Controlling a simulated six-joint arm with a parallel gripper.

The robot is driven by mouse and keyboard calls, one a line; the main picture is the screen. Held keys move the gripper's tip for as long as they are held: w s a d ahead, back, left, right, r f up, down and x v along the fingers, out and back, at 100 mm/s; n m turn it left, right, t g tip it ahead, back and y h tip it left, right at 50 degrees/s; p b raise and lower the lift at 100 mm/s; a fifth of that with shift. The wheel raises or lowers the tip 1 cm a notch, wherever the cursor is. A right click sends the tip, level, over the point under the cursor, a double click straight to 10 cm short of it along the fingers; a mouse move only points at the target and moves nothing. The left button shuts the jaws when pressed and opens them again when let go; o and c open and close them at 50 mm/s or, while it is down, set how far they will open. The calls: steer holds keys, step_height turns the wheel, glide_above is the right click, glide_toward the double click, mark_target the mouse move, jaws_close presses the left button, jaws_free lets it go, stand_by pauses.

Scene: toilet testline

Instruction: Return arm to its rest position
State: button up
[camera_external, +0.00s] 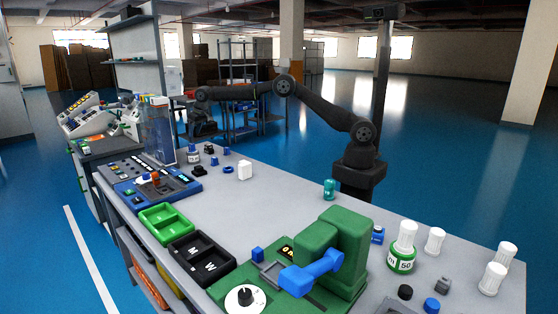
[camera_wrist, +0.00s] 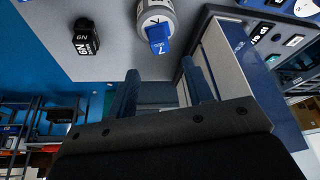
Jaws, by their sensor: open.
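My gripper (camera_external: 200,131) is at the far left end of the bench in the external view, with my arm stretched left from its base behind the bench. In the wrist view my gripper (camera_wrist: 160,76) shows two dark blue fingers spread apart, with nothing held between them. My gripper is close to a clear blue-tinted panel (camera_external: 160,134) in the external view. Beyond the fingers in the wrist view are a grey-white cylinder with a blue label (camera_wrist: 158,22) and a black piece marked 6N (camera_wrist: 85,40). Whether a finger touches anything is unclear.
A white and blue box (camera_wrist: 235,75) stands close by the right finger. A blue control panel (camera_external: 150,184), green tray (camera_external: 165,224) and green machine (camera_external: 335,250) line the bench front. A teal bottle (camera_external: 330,188) stands near my base. The bench middle (camera_external: 270,205) is largely clear.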

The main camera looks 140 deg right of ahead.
mark_target(192, 144)
steer(key=x, duration=0.9)
step_height(192, 144, up, 5)
steer(key=shift+f, duration=0.1)
steer(key=s+r, duration=0.7)
steer(key=s, duration=0.5)
steer(key=s+a+f+m+g, duration=0.1)
steer(key=s+a+f+m, duration=0.2)
steer(key=s+a, duration=0.5)
steer(key=s+a+f+m+g, duration=0.1)
steer(key=s+a+f+m, duration=0.2)
steer(key=s+a, duration=0.5)
steer(key=shift+s+f+m+h, duration=0.3)
steer(key=shift+s+f, duration=0.2)
steer(key=shift+s, duration=0.2)
